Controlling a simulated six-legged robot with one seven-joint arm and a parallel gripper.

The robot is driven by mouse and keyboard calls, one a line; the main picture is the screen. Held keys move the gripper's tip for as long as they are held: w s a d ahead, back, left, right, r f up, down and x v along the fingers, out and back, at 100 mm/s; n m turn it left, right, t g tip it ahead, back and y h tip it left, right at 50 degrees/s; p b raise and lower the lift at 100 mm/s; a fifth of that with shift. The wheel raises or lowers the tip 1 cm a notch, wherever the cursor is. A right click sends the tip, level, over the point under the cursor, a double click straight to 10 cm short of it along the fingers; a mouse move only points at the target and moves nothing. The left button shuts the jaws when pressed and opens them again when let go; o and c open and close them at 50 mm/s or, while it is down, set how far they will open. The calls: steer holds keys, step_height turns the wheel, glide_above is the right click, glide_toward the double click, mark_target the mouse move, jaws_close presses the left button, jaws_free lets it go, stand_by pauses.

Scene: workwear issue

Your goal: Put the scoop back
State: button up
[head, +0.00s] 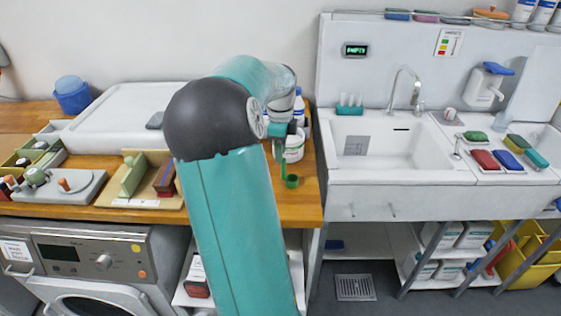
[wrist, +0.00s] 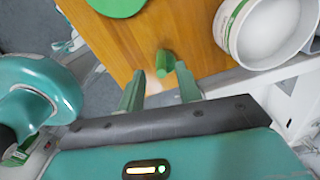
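The small green scoop (head: 291,181) is near the front right corner of the wooden worktop, with a thin green upright part above it. In the wrist view a short green piece, seemingly the scoop (wrist: 165,62), shows between and just beyond my fingertips. My gripper (wrist: 160,78) points down over the worktop corner. Its two green fingers stand apart, with a visible gap beside the green piece. A white tub (wrist: 228,30) with a green-marked label and white contents stands open to the upper right; in the head view the tub (head: 295,150) is behind my gripper.
A flat green disc (wrist: 115,4), perhaps a lid, lies on the worktop (head: 305,205). To the right stands a white sink (head: 400,180) with a tap. Left of my arm are a wooden holder (head: 150,200) and a grey tray (head: 85,193).

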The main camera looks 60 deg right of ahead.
step_height(320, 180, up, 6)
steer(key=shift+w+r, duration=0.1)
steer(key=w+a+r+n+t, duration=0.1)
steer(key=w+a+n, duration=0.3)
steer(key=a+n, duration=0.55)
steer(key=w+a+r+n+t, duration=0.2)
steer(key=w+a+n, duration=0.25)
steer(key=a, duration=1.05)
steer(key=s+a+f+n+t, duration=0.1)
steer(key=s+a+n, duration=0.3)
steer(key=a+n, duration=0.5)
steer(key=s+a+f+n+t, duration=0.1)
steer(key=s+a+n, duration=0.3)
steer(key=a+n, duration=0.5)
steer(key=shift+a+f+n+t, duration=0.2)
steer(key=shift+a+n+t, duration=0.1)
steer(key=shift+a, duration=2.3)
steer(key=shift+s, duration=0.1)
